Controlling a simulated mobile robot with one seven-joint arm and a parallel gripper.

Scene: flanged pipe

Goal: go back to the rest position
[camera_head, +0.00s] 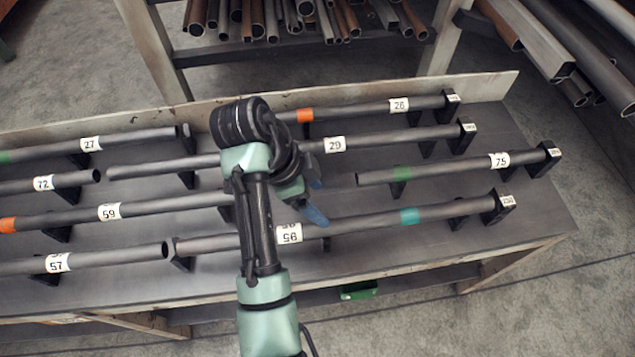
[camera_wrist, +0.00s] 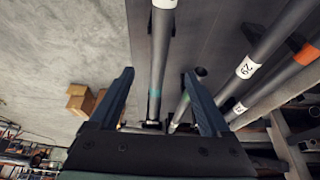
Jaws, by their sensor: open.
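My gripper (camera_head: 314,200) is over the rack, close to the grey pipe labelled 95 (camera_head: 365,222), which has a teal band. In the wrist view my gripper (camera_wrist: 158,78) shows two dark blue fingers spread apart with nothing gripped. The pipe with the teal band (camera_wrist: 155,85) runs lengthwise through the gap seen between them, apart from both fingers. The height of the fingers above the pipe is hard to tell. Pipe 95 lies on its black supports, and my arm hides part of the rack's middle.
Pipes 75 (camera_head: 450,168), 29 (camera_head: 390,138) and 26 (camera_head: 365,110) lie on the rack's right side. Pipes 27, 72, 59 and 57 (camera_head: 110,258) lie on the left. A raised back board (camera_head: 480,88) edges the rack. A shelf of pipes stands behind.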

